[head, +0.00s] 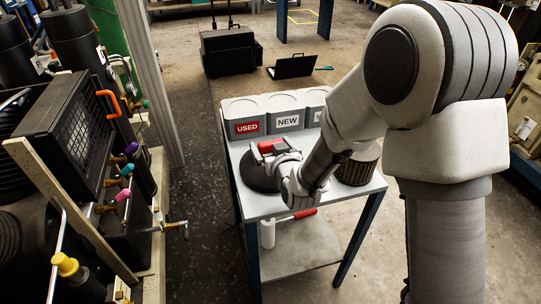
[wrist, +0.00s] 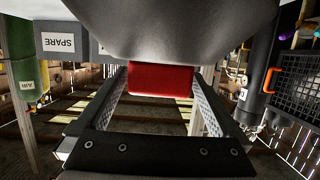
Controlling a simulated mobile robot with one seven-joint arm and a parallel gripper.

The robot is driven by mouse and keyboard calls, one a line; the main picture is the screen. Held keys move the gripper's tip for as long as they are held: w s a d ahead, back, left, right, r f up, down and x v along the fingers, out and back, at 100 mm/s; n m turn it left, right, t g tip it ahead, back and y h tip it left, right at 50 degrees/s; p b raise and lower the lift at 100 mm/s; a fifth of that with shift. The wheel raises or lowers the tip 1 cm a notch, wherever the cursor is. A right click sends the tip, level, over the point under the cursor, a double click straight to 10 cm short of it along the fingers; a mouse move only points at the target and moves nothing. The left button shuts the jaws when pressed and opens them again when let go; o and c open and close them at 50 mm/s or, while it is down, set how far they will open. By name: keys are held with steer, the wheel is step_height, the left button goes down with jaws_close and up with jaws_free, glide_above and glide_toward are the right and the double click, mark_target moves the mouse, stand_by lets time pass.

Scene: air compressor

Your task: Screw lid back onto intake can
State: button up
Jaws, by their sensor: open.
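A black round lid (head: 256,176) lies on the table, with a red handle (head: 268,147) at its top. My gripper (head: 274,156) is over the lid, at the handle; its fingertips are partly hidden in the head view. In the wrist view my gripper (wrist: 162,84) is open, with a finger on each side of the red handle (wrist: 162,79), which hangs from a dark rounded body, apparently the lid (wrist: 160,35). A gap shows beside the handle. Black cylinders (head: 75,38) stand at the upper left; I cannot tell which is the intake can.
The small table (head: 300,205) also bears grey bins marked USED (head: 246,128) and NEW (head: 287,122), and a brown pleated filter (head: 357,168) at right. A white bottle (head: 267,233) stands on the lower shelf. The compressor with its grille (head: 85,125) is at left, across clear floor.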

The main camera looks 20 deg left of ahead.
steer(key=c, duration=1.4)
steer(key=shift+c, duration=0.2)
steer(key=shift+r, duration=0.15)
